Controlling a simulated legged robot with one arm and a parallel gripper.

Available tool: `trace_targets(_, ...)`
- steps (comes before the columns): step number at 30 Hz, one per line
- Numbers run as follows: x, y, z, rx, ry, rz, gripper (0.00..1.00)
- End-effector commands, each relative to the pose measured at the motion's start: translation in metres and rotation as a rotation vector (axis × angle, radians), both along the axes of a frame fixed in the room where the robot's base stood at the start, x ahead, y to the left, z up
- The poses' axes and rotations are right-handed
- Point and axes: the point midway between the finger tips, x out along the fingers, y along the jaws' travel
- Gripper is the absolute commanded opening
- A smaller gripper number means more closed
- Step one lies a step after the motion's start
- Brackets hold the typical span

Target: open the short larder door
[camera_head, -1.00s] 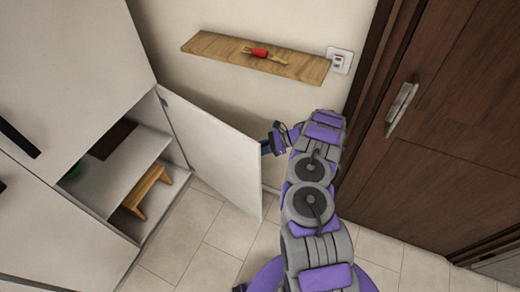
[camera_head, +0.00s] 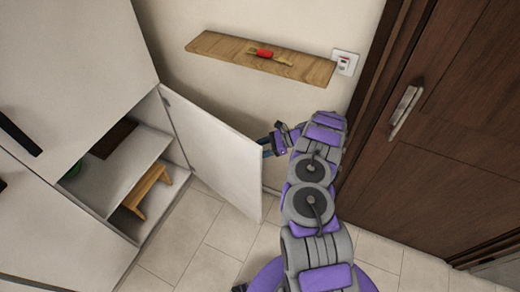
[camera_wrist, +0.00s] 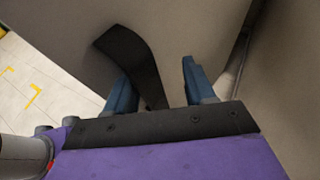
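The short larder door (camera_head: 215,150) is white and stands wide open, hinged on its left edge at the cupboard. Its outer face shows in the wrist view (camera_wrist: 75,65), with a dark curved handle (camera_wrist: 128,52) on it. My gripper (camera_head: 267,146) is at the door's free edge, on its outer side, partly hidden behind it in the head view. In the wrist view the blue fingers (camera_wrist: 158,85) are spread. The handle's lower end lies between them, close to the left finger, with a gap to the right finger. Contact cannot be told.
The open cupboard shows a shelf (camera_head: 120,175), a wooden stool-like item (camera_head: 147,190) and a green item (camera_head: 72,171). A wall shelf (camera_head: 225,50) holds a red-handled tool (camera_head: 265,53). A brown door (camera_head: 440,130) stands right. Tiled floor (camera_head: 200,235) lies clear below.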

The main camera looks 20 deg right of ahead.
Motion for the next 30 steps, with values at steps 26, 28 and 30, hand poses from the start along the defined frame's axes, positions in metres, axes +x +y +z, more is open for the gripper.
trace_targets(26,-0.008,-0.045,0.017,0.001,-0.001,-0.003,0.51)
trace_targets(28,-0.01,-0.056,0.021,0.001,0.0,-0.004,0.51)
trace_targets(30,-0.011,-0.064,0.025,0.002,0.001,-0.002,0.51)
